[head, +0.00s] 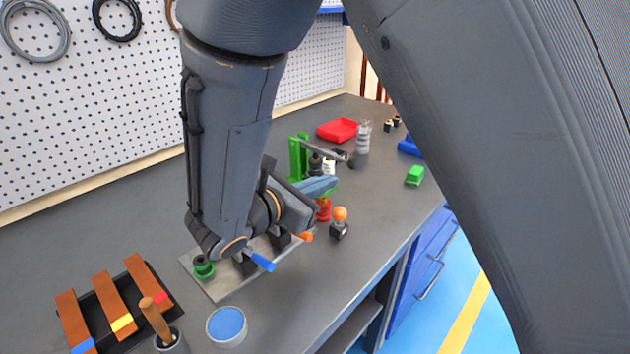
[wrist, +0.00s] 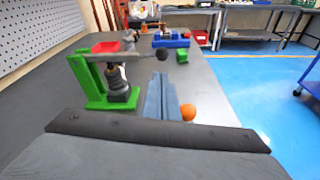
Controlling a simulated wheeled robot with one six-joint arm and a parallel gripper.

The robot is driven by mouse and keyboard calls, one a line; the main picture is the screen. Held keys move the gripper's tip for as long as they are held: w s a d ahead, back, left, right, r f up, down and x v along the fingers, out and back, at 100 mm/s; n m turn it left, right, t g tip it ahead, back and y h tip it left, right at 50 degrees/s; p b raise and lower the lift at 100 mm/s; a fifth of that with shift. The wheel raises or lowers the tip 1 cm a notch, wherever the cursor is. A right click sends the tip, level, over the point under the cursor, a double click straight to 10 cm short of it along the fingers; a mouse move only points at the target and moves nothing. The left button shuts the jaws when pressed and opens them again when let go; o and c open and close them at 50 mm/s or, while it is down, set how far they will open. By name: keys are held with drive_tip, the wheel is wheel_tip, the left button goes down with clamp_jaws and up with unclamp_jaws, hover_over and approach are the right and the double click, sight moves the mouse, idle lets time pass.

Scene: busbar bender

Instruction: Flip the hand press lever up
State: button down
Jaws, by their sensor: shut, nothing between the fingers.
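The hand press has a green frame (head: 297,158), which also shows in the wrist view (wrist: 92,85). Its grey lever (wrist: 120,57) runs roughly level out to the right from the frame's top and ends in a dark knob (wrist: 162,53). In the head view the lever (head: 322,150) slopes slightly down to the right. A dark cylindrical part stands under it. My gripper (head: 334,182) has its blue-grey fingers together and empty. In the wrist view the fingertips (wrist: 160,77) point forward, appearing below the knob and right of the frame, apart from the lever.
An orange ball knob (head: 340,213) stands close by my fingers. A metal plate (head: 225,285) with green and blue-handled parts lies below my wrist. A red tray (head: 338,129) and a green block (head: 414,175) lie beyond. The bench right of the press has free room.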

sight(324, 154)
drive_tip(key=p+x, duration=0.1)
drive_tip(key=x, duration=0.6)
drive_tip(key=shift+d, duration=0.1)
